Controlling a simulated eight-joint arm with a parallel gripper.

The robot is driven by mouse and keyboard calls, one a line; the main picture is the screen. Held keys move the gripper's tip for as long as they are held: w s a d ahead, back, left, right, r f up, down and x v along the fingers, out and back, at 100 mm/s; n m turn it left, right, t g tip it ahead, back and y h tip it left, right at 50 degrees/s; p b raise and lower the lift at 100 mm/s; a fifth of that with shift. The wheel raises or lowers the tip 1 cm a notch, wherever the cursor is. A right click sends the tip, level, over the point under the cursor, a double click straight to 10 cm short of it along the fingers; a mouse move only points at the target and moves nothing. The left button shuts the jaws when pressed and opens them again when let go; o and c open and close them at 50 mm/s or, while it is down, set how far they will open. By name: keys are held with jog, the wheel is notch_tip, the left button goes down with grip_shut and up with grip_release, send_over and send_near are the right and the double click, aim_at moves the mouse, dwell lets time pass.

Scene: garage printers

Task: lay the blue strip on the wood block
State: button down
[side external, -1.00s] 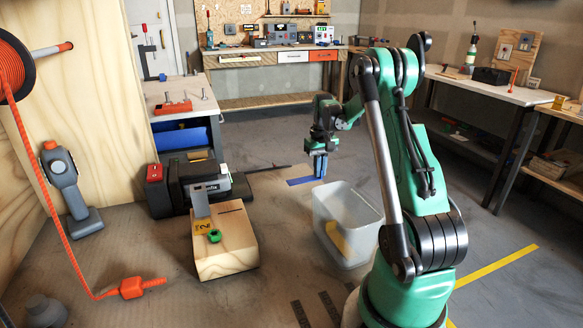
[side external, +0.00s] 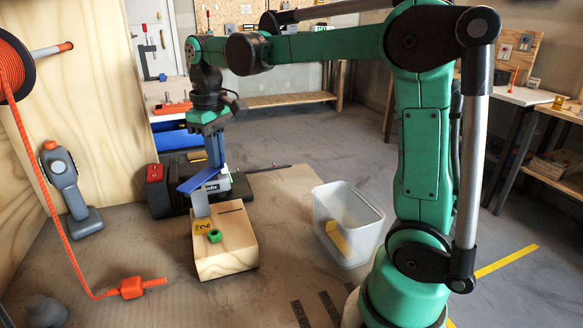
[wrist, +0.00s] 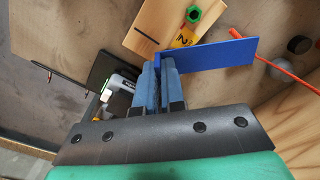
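The blue strip (side external: 198,180) is in my gripper (side external: 214,165), held up above the far end of the wood block. In the wrist view the strip (wrist: 215,54) sticks out to the right from between the fingers of my gripper (wrist: 164,68), which are shut on its left end. The wood block (side external: 225,241) lies on the table below and nearer the side camera. It carries a green nut (side external: 214,236) and a yellow tag (side external: 201,227), and a dark slot shows in its top. The wrist view shows the block (wrist: 165,22) ahead of the fingers, with a gap.
A black machine (side external: 172,190) with a red part stands behind the block. A translucent bin (side external: 346,222) with a yellow piece inside is to the right. An orange cord (side external: 52,215) and a grey hand tool (side external: 67,182) are at the left.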

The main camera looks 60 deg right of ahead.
aim_at(236, 211)
jog(key=shift+d, duration=0.1)
jog(key=d+f+n, duration=0.1)
jog(key=n, duration=0.2)
jog(key=f+n, duration=0.1)
jog(key=n, duration=0.2)
jog(key=d+n, duration=0.1)
jog(key=n, duration=0.2)
jog(key=shift+s+d+f, duration=0.2)
jog(key=shift+d+f, duration=0.15)
jog(key=shift+f, duration=0.05)
jog(key=shift+f, duration=3.95)
jog(key=shift+f, duration=0.55)
jog(key=c, duration=0.9)
grip_release()
jog(key=shift+r, duration=0.1)
